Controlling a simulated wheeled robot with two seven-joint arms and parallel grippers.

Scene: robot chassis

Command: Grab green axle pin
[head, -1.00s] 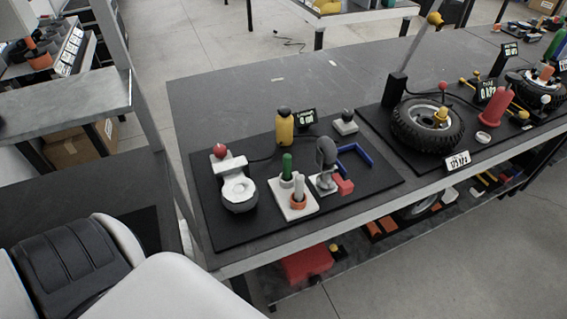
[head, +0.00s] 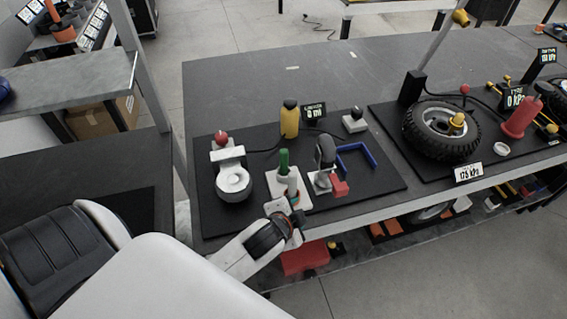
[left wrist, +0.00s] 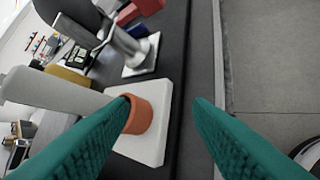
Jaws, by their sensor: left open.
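The green axle pin (head: 284,162) stands upright on a small white base (head: 305,199) on the black mat. A white pin (head: 293,184) stands beside it; in the left wrist view this pin (left wrist: 55,92) appears pale grey, with an orange collar (left wrist: 141,116) at its foot. The green pin cannot be made out there. My right gripper is not in view.
A grey clamp-like fixture (head: 326,160) and red block (head: 340,188) stand right of the base. A tyre (head: 441,130) is farther right.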

